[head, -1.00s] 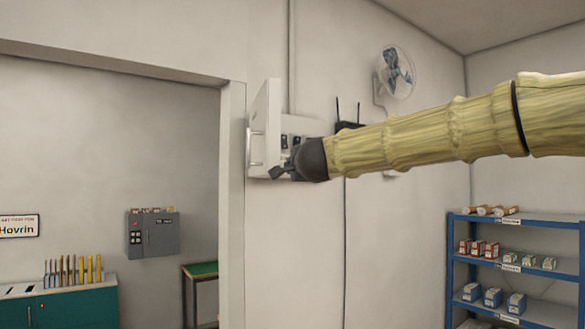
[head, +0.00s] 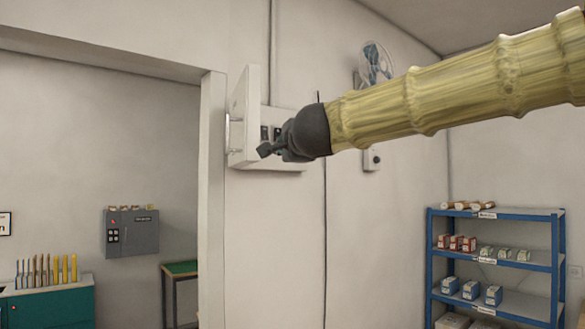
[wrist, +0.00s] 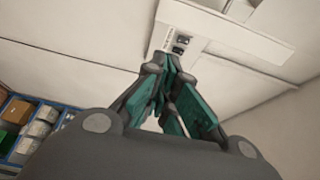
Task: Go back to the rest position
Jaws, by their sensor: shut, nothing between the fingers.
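My gripper (head: 266,150) is at the end of my raised arm, in front of the open wall box. In the wrist view my gripper (wrist: 167,66) has its green-padded fingers brought together at the tips, with nothing between them. The white wall box (head: 285,116) has its door (head: 243,115) swung open to the left. Dark switches show inside the box, and my gripper hides part of it. The box also shows in the wrist view (wrist: 205,28), beyond the fingertips. I cannot tell from the head view how far the fingers are from it.
A wall fan (head: 376,62) is behind my arm. A blue shelf (head: 558,268) with several boxes stands at the lower right. A doorway at left shows a grey panel (head: 131,235), a green-topped table (head: 180,268) and a teal cabinet (head: 45,309).

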